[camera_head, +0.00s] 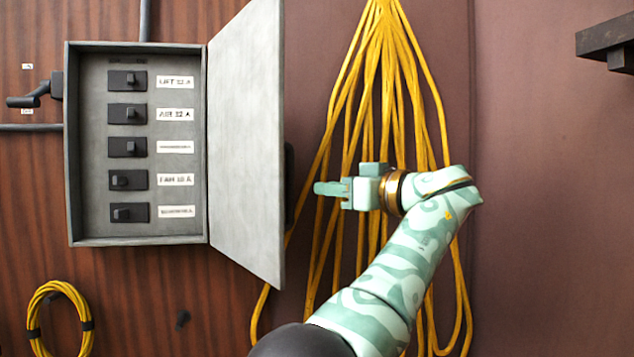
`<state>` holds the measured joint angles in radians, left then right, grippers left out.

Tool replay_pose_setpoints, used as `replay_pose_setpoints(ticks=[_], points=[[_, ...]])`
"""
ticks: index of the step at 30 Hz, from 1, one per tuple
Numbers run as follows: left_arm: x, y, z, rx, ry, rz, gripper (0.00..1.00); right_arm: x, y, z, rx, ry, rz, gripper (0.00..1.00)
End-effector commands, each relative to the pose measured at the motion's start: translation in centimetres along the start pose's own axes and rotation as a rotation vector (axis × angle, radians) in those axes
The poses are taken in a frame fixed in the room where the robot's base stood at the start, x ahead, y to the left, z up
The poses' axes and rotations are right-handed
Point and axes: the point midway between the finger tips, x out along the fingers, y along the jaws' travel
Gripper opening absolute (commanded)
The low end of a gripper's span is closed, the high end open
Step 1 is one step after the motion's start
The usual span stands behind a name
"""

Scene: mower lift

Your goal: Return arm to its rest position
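A gap shows in the picture between the fingertips and the door's dark handle (289,185). My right gripper is out of view.
A grey breaker box (72,150) stands open at left, with several labelled black switches (128,114). A lever (35,97) sits at its left side. Yellow cables (385,60) hang behind my arm. A coiled yellow cable (38,310) is at lower left, a dark bracket (605,40) upper right.

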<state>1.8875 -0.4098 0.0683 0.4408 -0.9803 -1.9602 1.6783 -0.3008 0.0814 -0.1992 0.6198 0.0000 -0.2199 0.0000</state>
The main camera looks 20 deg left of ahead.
Motion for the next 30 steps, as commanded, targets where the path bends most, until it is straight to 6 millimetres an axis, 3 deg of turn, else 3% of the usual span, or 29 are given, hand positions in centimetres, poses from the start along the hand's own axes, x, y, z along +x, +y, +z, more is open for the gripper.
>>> replay_pose_setpoints(ticks=[18, 20, 24, 26, 27, 29, 30], points=[[-0.5, 0.1, 0.1, 0.044, -0.001, 0.005, 0.22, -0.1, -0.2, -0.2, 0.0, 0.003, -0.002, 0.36], [-0.5, 1.0, 0.3, 0.099, -0.008, 0.053, 0.22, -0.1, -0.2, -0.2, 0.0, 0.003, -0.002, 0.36], [-1.7, 6.8, 1.7, 0.263, -0.057, 0.388, 0.22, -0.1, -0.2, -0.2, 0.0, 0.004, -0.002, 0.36], [-2.0, 10.0, 3.9, 0.342, -0.067, 0.57, 0.22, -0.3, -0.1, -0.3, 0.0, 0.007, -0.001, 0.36], [-2.0, 11.9, 6.7, 0.396, -0.079, 0.67, 0.22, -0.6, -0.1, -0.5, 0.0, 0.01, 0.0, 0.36], [-2.1, 14.0, 11.2, 0.458, -0.096, 0.792, 0.22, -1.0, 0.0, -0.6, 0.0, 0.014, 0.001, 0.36], [-2.2, 14.9, 14.4, 0.491, -0.11, 0.861, 0.22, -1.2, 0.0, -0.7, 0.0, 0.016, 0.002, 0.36]])
